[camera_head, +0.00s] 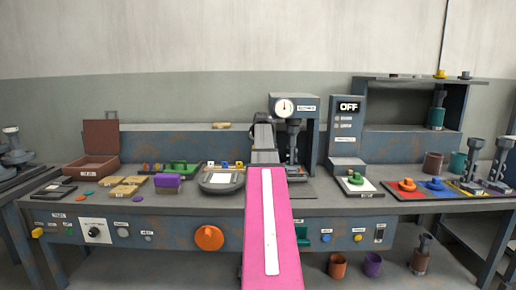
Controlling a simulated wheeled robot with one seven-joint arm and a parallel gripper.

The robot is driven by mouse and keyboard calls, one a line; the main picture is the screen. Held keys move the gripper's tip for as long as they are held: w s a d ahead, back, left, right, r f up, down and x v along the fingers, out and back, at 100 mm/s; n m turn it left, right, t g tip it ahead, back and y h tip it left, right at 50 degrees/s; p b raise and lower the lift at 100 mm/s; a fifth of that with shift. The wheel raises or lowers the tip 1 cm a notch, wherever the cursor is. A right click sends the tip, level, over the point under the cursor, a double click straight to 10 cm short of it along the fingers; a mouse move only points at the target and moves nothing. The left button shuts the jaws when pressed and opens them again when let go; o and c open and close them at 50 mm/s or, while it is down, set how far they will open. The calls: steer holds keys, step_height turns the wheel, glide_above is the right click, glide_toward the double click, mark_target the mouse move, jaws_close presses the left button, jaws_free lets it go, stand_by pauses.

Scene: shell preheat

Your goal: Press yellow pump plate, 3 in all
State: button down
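I cannot tell for certain which thing is the yellow pump plate. Small yellow parts show on the front panel of the bench: a yellow knob (37,232) at the far left and a small yellow button (379,236) right of the middle. My pink arm reaches from the bottom middle over the bench. My gripper (262,122) seems to be the dark grey part at its far end, left of the press column. Its fingers are too small and dark to tell open from shut. Nothing shows clearly held in it.
A grey press with a round gauge (285,106) stands behind my arm. An orange knob (209,238) is on the front panel. A box marked OFF (347,125) stands right of the press. A brown open box (101,150) stands at left; colored mats (410,195) lie at right.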

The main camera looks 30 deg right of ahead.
steer(key=shift+f, duration=1.65)
stand_by(1.7)
steer(key=shift+r, duration=2.1)
steer(key=shift+r, duration=2.5)
steer(key=shift+s, duration=0.1)
